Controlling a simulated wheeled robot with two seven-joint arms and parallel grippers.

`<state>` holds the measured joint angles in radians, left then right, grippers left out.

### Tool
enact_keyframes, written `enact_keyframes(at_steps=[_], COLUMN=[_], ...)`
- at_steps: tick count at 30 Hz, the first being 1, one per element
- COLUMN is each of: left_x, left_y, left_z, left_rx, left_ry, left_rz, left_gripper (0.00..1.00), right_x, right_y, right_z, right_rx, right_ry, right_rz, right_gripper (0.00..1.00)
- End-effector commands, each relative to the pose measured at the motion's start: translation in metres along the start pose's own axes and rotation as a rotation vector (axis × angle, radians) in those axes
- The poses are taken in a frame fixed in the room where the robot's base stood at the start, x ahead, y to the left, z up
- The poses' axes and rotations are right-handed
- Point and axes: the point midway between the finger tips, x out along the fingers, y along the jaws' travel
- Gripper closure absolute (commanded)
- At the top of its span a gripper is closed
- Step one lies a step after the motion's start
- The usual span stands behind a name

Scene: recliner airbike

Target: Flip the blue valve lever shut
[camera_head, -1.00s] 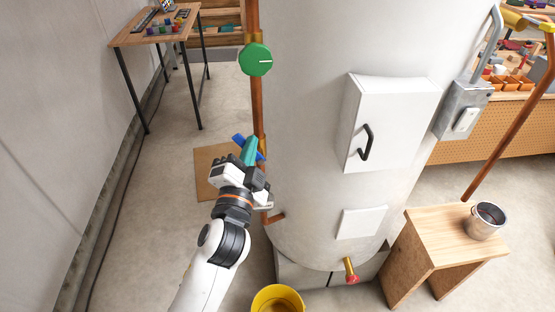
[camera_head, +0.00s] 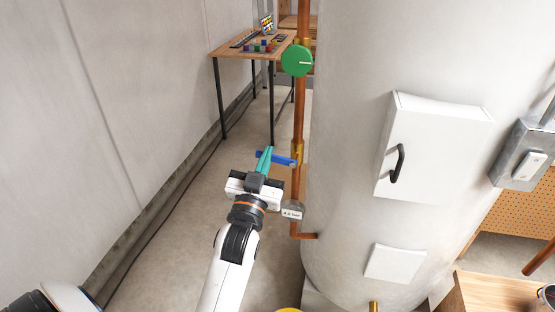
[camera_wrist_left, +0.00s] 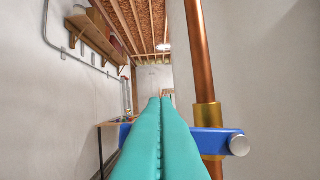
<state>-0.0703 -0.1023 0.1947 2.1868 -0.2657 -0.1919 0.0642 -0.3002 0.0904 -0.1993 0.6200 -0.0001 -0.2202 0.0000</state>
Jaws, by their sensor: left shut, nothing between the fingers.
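The blue valve lever (camera_head: 285,161) is on a brass fitting (camera_head: 297,150) of the vertical copper pipe. It lies crosswise to the pipe, nearly level, and sticks out to the left. My left gripper (camera_head: 266,152) has teal fingers, shut and empty, over the lever's left part in the head view. In the left wrist view the closed fingers (camera_wrist_left: 161,125) hide part of the blue lever (camera_wrist_left: 195,140), which shows on both sides of them. I cannot tell whether they touch it. My right gripper is out of view.
A green round handle (camera_head: 297,61) is higher on the pipe. The large pale tank (camera_head: 345,150) with a white box (camera_head: 433,150) stands right of the pipe.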

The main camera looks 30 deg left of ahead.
Motion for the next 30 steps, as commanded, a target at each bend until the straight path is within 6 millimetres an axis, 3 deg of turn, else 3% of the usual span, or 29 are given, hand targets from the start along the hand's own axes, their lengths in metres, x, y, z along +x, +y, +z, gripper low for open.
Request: enact_keyframes(at_steps=[11, 30], left_x=[-0.002, 0.001], left_y=[0.002, 0.002], left_z=[-0.007, -0.003], left_rx=[0.002, 0.002], left_ry=[0.001, 0.000], left_rz=[-0.001, -0.001], left_gripper=[1.00, 1.00], right_x=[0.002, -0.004], right_y=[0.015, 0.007], right_z=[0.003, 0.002], right_rx=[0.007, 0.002], right_ry=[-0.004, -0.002], right_rz=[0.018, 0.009], right_gripper=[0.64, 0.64])
